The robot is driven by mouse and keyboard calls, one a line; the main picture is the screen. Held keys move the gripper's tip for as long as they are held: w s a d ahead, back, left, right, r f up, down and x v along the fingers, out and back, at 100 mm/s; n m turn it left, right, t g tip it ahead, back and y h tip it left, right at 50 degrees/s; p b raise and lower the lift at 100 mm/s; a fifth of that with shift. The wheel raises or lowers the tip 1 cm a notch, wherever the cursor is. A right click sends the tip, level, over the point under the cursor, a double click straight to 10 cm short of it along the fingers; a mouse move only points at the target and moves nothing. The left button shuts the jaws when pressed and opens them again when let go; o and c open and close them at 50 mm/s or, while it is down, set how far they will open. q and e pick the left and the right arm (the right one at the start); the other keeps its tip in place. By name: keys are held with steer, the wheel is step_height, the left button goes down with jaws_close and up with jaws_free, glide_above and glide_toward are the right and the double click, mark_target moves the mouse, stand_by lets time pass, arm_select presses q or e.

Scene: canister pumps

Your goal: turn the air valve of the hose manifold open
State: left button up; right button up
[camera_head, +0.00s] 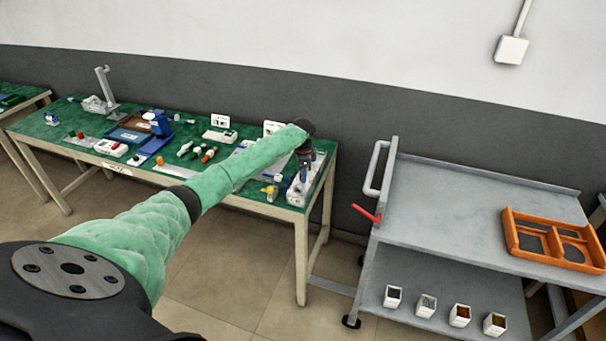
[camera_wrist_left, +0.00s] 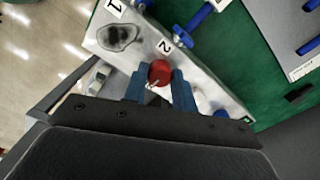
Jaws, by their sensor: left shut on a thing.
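The hose manifold (camera_head: 293,195) is a pale block at the right end of the green bench. In the left wrist view the manifold (camera_wrist_left: 105,38) carries printed labels 1 and 2 and blue fittings. A round red knob (camera_wrist_left: 160,71), which looks like the air valve, sits below label 2. My left gripper (camera_wrist_left: 161,84) has its two blue fingers on either side of the knob and is shut on it. In the head view my left gripper (camera_head: 303,172) points down over the manifold. The knob is hidden there. My right gripper is not in view.
The green bench (camera_head: 60,125) holds trays, tools and small devices left of my arm. A yellow fitting (camera_head: 269,190) lies beside the manifold. A grey cart (camera_head: 440,205) with an orange tray (camera_head: 513,240) stands right, beyond a floor gap.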

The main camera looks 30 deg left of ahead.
arm_select(q)
steer(key=shift+r, duration=0.1)
steer(key=o, duration=1)
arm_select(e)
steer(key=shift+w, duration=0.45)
arm_select(q)
steer(key=shift+r, duration=0.2)
step_height(320, 180, up, 6)
steer(key=b, duration=0.3)
steer(key=shift+w+r, duration=0.15)
steer(key=shift+r, duration=0.5)
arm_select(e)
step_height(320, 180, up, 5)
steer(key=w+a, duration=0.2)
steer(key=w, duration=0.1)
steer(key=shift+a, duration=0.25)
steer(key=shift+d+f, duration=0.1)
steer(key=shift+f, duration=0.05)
